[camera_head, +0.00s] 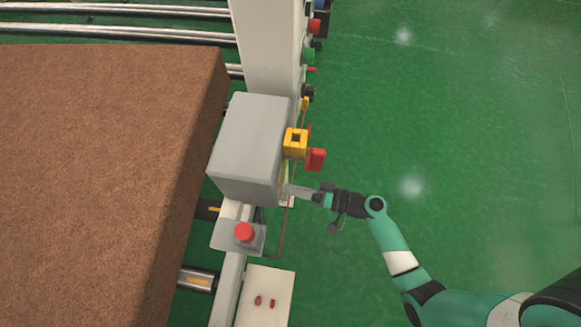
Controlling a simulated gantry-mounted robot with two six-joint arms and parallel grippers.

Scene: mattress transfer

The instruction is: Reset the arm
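My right arm comes in from the lower right, and its gripper (302,192) points left at the lower right side of a grey box (247,150). The fingertips are close to the box or touching it; I cannot tell which. The fingers are too small and seen too edge-on to show whether they are open or shut. My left gripper and arm are not in view. A large brown mattress (95,170) lies at the left with its right edge beside the grey box.
A yellow block (295,142) and a red part (316,159) stick out from the box. A red button (243,232) sits below it, above a white panel (265,297). A white post (268,45) and metal rollers (130,32) stand behind. The green floor (460,130) at right is clear.

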